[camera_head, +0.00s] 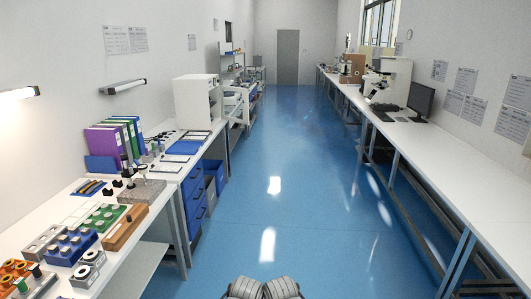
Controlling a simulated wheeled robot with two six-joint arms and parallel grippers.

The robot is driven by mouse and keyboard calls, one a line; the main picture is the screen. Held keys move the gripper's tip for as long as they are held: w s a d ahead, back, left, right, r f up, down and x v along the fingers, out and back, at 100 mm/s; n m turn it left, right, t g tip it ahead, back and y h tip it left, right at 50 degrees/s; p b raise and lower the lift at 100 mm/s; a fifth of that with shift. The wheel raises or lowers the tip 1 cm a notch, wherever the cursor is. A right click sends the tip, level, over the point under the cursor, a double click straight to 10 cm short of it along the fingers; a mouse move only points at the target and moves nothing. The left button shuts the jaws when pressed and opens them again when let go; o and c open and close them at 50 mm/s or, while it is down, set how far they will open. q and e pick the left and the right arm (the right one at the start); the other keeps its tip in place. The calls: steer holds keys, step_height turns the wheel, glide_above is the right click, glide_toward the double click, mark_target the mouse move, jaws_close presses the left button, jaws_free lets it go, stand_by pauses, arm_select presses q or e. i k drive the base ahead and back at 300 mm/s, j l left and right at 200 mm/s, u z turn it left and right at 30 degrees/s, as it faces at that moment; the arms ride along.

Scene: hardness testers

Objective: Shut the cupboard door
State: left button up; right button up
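A white cupboard-like cabinet (193,103) stands on the left bench, about halfway down the room. Its front faces the aisle, and pale shapes show there; at this size I cannot tell how far its door is open. Grey rounded parts of my own arms show at the bottom centre edge. No gripper fingers are visible, and nothing of mine is near the cabinet.
The blue floor (290,170) between the benches is clear. Blue drawers (195,207) stand under the left bench (160,207), which holds binders (112,140) and sample blocks. The long right bench (465,170) carries a microscope (387,82) and monitor (421,98). A grey door (288,57) is at the far end.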

mark_target(247, 111)
steer(key=i+z, duration=0.35)
steer(key=i, duration=3.35)
steer(key=i+l, duration=0.1)
steer(key=i, duration=1.75)
steer(key=i+u, duration=0.45)
steer(key=i+l+u, duration=0.3)
steer(key=i+u, duration=0.15)
steer(key=i+l+u, duration=0.95)
steer(key=l+u, duration=0.35)
steer(key=i+l+u, duration=0.15)
steer(key=l+u, duration=0.3)
steer(key=l, duration=0.3)
